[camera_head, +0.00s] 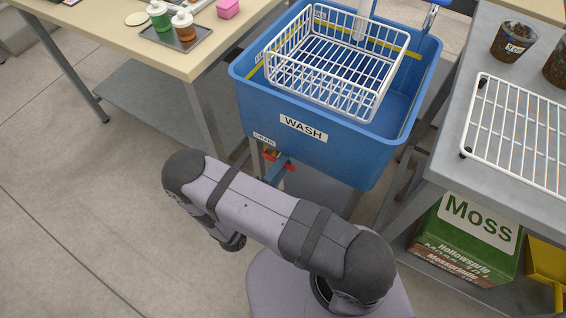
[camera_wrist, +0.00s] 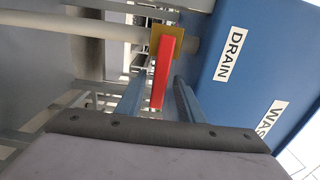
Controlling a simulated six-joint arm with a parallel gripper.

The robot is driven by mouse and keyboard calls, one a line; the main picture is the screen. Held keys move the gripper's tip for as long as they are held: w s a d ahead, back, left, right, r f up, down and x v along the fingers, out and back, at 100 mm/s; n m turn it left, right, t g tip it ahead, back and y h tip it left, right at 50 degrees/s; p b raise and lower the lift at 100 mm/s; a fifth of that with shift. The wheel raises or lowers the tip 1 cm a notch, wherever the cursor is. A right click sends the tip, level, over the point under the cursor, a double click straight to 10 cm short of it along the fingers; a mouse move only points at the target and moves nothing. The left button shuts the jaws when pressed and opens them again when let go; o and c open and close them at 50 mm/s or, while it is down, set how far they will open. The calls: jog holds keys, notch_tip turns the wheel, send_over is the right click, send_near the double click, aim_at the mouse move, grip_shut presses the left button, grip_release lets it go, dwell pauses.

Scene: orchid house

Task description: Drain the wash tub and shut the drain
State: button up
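The blue wash tub (camera_head: 345,148) carries a WASH label and a DRAIN label; the DRAIN label (camera_wrist: 233,55) also shows in the wrist view. Below it is the drain valve, with a brass-coloured body (camera_wrist: 154,38) on a pale pipe (camera_wrist: 100,25) and a red lever (camera_wrist: 163,75). The lever lies crosswise to the pipe in the wrist view. My gripper (camera_wrist: 162,84) is open, its blue-grey fingers on either side of the lever in the picture, with visible gaps. In the head view my gripper (camera_head: 276,170) partly hides the red lever (camera_head: 289,167). I cannot tell the water level.
A white wire basket (camera_head: 353,100) sits in the top of the tub. A bench (camera_head: 120,40) with a tray of bottles (camera_head: 176,42) stands left. A grey bench (camera_head: 462,172) with a white rack (camera_head: 520,130) stands right, above a moss box (camera_head: 462,240). Floor at left is clear.

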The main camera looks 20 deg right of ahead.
jog(key=shift+a, duration=0.1)
jog(key=v, duration=0.7)
dwell(0.4)
jog(key=shift+s, duration=0.1)
jog(key=s+d+r+m+g+y, duration=0.4)
jog(key=m+g, duration=0.4)
jog(key=m, duration=0.8)
jog(key=s+d+r+m+g+y, duration=0.3)
jog(key=s+d+m+g, duration=0.35)
jog(key=m, duration=0.85)
jog(key=w+a+r+m+t+y+p, duration=0.1)
jog(key=r+m+y+p, duration=0.2)
jog(key=r+m+p, duration=0.4)
jog(key=a+r+m+y+p, duration=0.2)
jog(key=r+m+p, duration=0.5)
jog(key=r+p, duration=1.1)
notch_tip(320, 180, up, 5)
jog(key=shift+w+f+t+y, duration=0.1)
jog(key=shift+w+t+y, duration=0.25)
jog(key=shift+w+y, duration=0.05)
